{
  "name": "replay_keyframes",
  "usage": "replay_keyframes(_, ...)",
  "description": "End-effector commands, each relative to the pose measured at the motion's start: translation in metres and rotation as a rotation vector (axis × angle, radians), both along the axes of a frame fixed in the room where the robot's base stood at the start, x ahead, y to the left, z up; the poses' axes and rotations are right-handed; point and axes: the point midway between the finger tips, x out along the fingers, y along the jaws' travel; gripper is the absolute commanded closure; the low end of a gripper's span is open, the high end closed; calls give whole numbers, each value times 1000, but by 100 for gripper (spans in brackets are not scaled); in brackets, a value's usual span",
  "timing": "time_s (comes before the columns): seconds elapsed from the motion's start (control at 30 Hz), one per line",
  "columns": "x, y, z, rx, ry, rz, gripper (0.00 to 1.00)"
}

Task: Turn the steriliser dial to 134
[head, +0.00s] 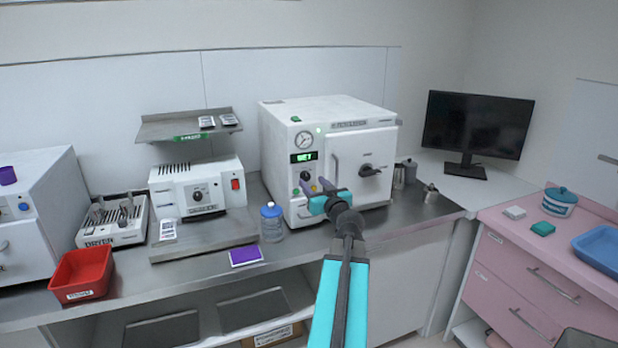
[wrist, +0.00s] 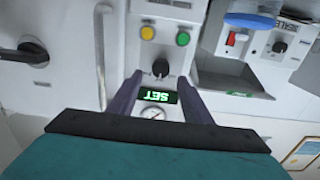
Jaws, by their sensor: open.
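The white steriliser (head: 347,112) stands on the steel counter, its door shut. Its display (head: 304,156) reads SET in green, and a round gauge (head: 304,138) sits above it. The black dial (head: 305,176) is just below the display. The dial's numbers are not readable.
The steriliser's door handle (head: 372,170) is right of my gripper. A blue-capped bottle (head: 271,223) stands at its left. A yellow button (wrist: 147,33) and a green button (wrist: 183,39) are near the dial. Metal canisters (head: 405,173) stand at the right.

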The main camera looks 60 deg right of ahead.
Motion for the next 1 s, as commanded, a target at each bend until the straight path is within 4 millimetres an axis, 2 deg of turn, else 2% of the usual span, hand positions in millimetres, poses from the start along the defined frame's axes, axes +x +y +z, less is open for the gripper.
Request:
replay_keyframes(0.4, 30, -23, 1, 1, 1, 1, 55)
replay_keyframes(0.9, 36, -25, 0, 0, 1, 2, 55)
replay_keyframes(1.0, 36, -25, 0, 0, 1, 2, 72)
